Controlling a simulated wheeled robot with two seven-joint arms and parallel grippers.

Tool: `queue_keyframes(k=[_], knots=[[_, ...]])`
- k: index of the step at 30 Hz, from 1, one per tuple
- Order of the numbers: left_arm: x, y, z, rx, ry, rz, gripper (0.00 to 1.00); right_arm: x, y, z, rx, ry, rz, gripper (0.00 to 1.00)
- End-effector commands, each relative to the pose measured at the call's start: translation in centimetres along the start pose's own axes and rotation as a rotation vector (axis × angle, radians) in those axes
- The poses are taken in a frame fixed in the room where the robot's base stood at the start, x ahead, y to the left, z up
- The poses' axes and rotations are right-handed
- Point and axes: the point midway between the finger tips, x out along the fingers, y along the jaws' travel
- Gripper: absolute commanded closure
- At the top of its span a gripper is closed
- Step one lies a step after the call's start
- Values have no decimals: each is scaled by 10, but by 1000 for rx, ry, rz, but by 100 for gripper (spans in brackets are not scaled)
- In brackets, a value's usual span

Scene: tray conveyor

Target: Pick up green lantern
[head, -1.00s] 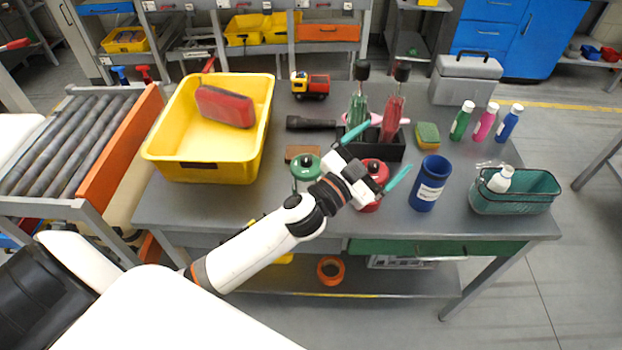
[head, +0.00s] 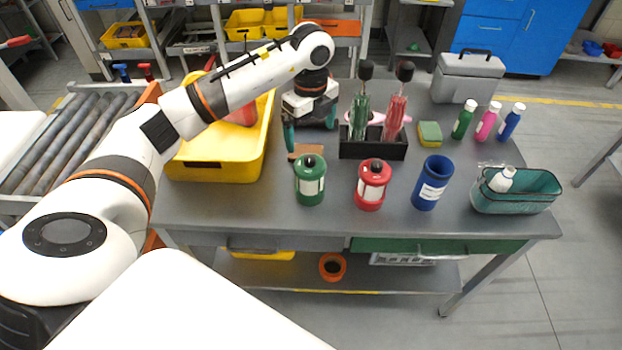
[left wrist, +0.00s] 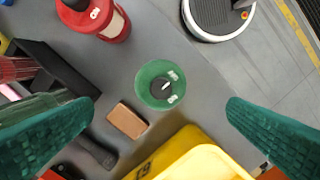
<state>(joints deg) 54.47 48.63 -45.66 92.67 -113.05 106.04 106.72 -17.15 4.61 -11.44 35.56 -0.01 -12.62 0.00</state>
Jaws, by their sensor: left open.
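The green lantern (head: 310,180) stands upright on the grey table, left of the red lantern (head: 373,185). In the left wrist view the green lantern (left wrist: 161,85) shows from above, between the two teal fingers and beyond their tips. My left gripper (head: 310,138) is open and empty, pointing down above the table behind the green lantern. The red lantern (left wrist: 98,20) is at the top left of the wrist view. My right gripper is not in view.
A yellow bin (head: 215,165) stands left of the lantern. A brown block (head: 303,151) lies just behind it. A blue cup (head: 431,183) and teal basket (head: 515,192) stand to the right.

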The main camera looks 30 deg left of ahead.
Motion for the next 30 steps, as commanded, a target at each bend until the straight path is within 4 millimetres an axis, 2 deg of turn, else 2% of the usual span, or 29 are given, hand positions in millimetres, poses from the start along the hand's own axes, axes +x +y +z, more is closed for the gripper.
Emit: queue_keyframes(k=[3,9,14,17,20,24,30], knots=[[20,-2,1,2,-3,-9,3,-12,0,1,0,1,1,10],[51,-1,2,4,-5,-5,3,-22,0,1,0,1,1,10],[62,-1,1,6,-5,-3,3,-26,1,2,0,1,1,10],[71,-2,1,5,-6,-5,3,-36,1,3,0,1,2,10],[86,-3,-1,5,-6,-6,3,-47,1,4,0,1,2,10],[106,-2,0,7,-7,-1,3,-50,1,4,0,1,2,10],[113,-1,-1,8,-6,1,3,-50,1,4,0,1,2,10]])
